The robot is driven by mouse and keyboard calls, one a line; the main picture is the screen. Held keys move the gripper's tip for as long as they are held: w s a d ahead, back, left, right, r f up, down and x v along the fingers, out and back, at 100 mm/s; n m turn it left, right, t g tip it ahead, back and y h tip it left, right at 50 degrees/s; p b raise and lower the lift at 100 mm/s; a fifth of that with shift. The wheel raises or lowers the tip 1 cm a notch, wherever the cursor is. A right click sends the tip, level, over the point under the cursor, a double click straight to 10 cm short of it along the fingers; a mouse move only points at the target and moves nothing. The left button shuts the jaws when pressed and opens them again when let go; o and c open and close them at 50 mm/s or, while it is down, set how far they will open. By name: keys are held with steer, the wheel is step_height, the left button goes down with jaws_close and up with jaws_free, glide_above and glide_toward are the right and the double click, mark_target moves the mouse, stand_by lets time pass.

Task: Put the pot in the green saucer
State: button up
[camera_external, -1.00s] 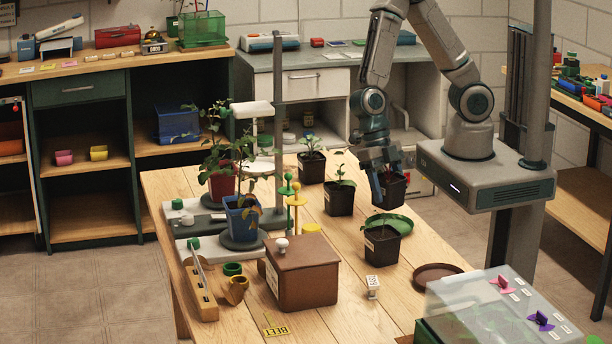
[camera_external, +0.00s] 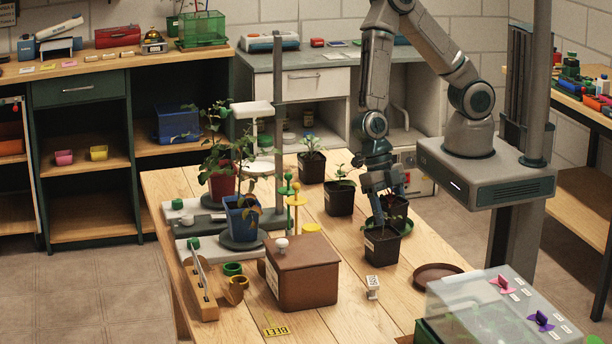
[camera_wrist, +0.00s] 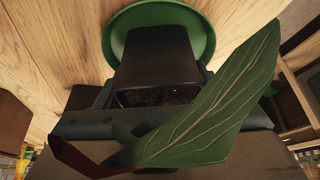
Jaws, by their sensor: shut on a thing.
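My gripper (camera_external: 380,190) is shut on the rim of a dark square pot (camera_external: 398,208) that holds a leafy seedling. In the wrist view the pot (camera_wrist: 158,55) hangs from the jaws, with a large green leaf across the front. The green saucer (camera_wrist: 114,40) shows around the pot's lower end there. In the external view only a bit of the saucer (camera_external: 408,228) shows; the pot and another potted seedling in front hide most of it. The held pot is low, over or in the saucer; I cannot tell whether its base touches.
Another dark pot (camera_external: 382,248) stands just in front of the saucer, close to the held pot. More potted seedlings (camera_external: 340,203) stand behind left. A brown saucer (camera_external: 437,275) and a brown box (camera_external: 302,275) are nearer the front. Bare tabletop lies at the front middle.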

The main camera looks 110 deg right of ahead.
steer(key=o, duration=1.1)
steer(key=shift+f, duration=0.1)
steer(key=v, duration=1.2)
steer(key=s+d+r+m+t+h, duration=0.1)
steer(key=s+d+r+m, duration=0.3)
steer(key=d+m, duration=0.2)
steer(key=s+d+r+m+t+h, duration=0.1)
steer(key=s+d+r+m+t, duration=0.1)
steer(key=s+d+r+m, duration=0.3)
steer(key=s+d+r+m+t+h, duration=0.2)
steer(key=s+d+r+m, duration=0.2)
steer(key=d+m, duration=0.3)
steer(key=shift+s+d+r+m, duration=0.1)
steer(key=shift+s+r+m, duration=0.1)
steer(key=shift+m, duration=0.9)
steer(key=shift+s+r+m, duration=0.1)
steer(key=shift+r+m, duration=0.05)
steer(key=shift+m, duration=0.95)
